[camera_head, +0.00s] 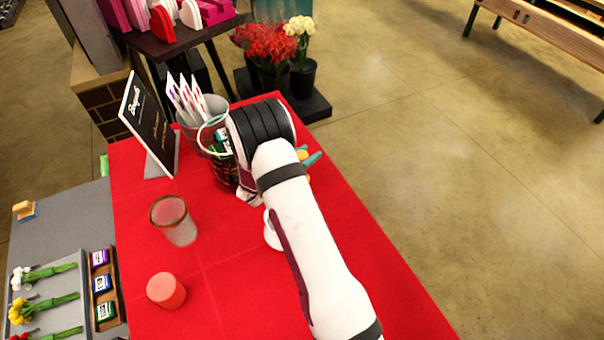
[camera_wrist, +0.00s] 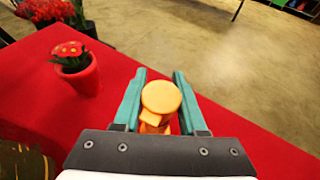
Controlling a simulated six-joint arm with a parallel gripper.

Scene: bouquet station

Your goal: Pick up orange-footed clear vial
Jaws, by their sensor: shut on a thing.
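My gripper (camera_wrist: 160,88) has its two teal fingers on either side of an orange object (camera_wrist: 161,97) with a round, disc-like top and a narrower part below. It is shut on this object over the red table. No clear part of it can be made out, so I cannot tell whether it is the orange-footed vial. In the head view, my arm hides most of the gripper; a bit of teal finger and orange show beside the wrist. A clear, frosted cup (camera_head: 180,228) with an orange-brown rim stands on the table at left, apart from my gripper.
A red cylinder (camera_head: 167,291) stands on the red tablecloth (camera_head: 240,310). Buckets (camera_head: 213,108) and a black sign (camera_head: 146,115) stand at the back. A red pot (camera_wrist: 81,79) with red flowers shows in the wrist view. The table's right part is clear.

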